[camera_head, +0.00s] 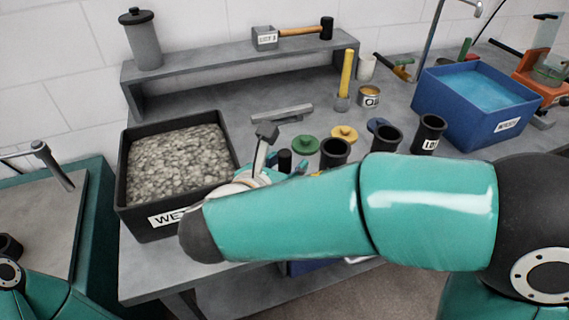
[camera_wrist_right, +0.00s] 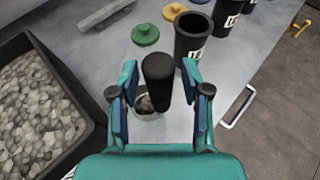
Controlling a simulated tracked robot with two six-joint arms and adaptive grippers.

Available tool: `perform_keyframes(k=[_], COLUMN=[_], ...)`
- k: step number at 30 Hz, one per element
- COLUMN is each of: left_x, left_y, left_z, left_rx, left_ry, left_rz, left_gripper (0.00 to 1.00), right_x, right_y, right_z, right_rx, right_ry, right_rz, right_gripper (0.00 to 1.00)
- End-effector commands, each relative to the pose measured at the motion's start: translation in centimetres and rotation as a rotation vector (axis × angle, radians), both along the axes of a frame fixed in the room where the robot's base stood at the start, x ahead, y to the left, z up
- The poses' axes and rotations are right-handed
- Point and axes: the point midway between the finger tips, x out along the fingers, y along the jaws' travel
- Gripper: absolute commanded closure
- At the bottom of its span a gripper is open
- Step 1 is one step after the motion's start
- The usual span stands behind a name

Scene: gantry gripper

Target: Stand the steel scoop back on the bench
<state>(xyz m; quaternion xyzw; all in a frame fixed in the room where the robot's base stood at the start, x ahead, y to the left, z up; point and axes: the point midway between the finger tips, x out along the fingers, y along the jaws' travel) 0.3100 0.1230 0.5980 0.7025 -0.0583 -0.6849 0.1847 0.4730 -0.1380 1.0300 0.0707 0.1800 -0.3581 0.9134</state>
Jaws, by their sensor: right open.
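The steel scoop shows in the right wrist view as a thick black upright handle (camera_wrist_right: 157,78) over a round steel cup that seems to rest on the grey bench (camera_wrist_right: 110,60). In the head view only its dark handle (camera_head: 285,160) shows, with the rest behind my right arm. My right gripper (camera_wrist_right: 158,88) is open, with one finger on each side of the scoop. I see no clear contact. In the head view the right gripper (camera_head: 286,168) is mostly hidden by its own arm. My left gripper is out of view; only part of that arm shows at lower left.
A black tray of grey stones (camera_head: 180,215) stands left of the scoop. Black cups (camera_head: 334,152) and coloured lids (camera_head: 305,145) are close on its right. A grey bar (camera_head: 282,116) lies behind. A blue water bin (camera_head: 440,102) stands at the right.

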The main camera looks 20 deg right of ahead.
Motion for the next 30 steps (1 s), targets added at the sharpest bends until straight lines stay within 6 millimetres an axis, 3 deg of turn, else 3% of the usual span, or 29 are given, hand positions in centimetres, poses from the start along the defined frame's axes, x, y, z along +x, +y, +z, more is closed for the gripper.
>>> perform_keyframes(k=[8,21,30], left_x=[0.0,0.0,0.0], left_y=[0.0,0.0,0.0], left_z=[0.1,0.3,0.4], left_rx=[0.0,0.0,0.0], left_ry=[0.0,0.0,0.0], left_rz=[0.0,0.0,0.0], left_gripper=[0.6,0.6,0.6], right_x=[-1.4,-7.0,-8.2], right_y=[1.5,6.7,7.7], right_z=[1.1,4.2,4.8], right_rx=[0.001,0.0,0.0], right_ry=[-0.003,-0.002,0.0], right_rz=[0.004,0.004,0.001], right_gripper=[0.53,0.53,0.53])
